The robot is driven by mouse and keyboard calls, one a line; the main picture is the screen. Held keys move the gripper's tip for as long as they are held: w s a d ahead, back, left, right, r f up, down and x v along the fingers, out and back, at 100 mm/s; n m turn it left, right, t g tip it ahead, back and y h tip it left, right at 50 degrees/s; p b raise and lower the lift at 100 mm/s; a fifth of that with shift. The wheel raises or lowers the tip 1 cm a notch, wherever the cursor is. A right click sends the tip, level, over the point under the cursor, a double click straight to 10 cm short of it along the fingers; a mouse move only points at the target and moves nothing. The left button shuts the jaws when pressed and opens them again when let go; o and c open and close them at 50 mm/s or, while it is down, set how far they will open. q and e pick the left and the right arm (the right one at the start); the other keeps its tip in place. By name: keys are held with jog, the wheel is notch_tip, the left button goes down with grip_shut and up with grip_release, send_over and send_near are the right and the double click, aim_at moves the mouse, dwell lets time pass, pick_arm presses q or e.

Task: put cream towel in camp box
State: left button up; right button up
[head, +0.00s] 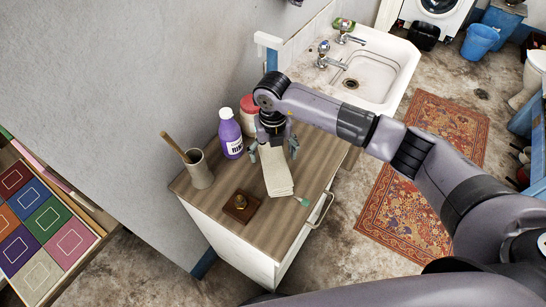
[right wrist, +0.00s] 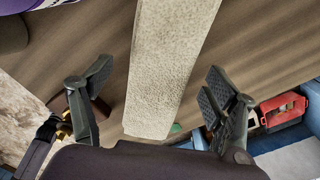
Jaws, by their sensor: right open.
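The cream towel (head: 277,178) lies folded into a long strip on the wood-grain top (head: 318,160) of a white cabinet. It also fills the middle of the right wrist view (right wrist: 168,65). My right gripper (head: 273,150) is above the towel's far part, pointing down. Its fingers are open, one on each side of the towel, and I see no grip on it. In the right wrist view the two open fingers (right wrist: 156,88) stand apart with the strip between them. I cannot make out the camp box for certain in either view. My left gripper is out of view.
On the cabinet stand a purple bottle (head: 230,134), a red-lidded jar (head: 247,118), a beige cup with a stick (head: 200,172) and a brown block with a brass knob (head: 241,207). A sink (head: 375,75) is behind. A patterned rug (head: 400,215) lies right of the cabinet.

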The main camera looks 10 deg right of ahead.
jog(key=shift+c, duration=0.2)
jog(key=c, duration=1.4)
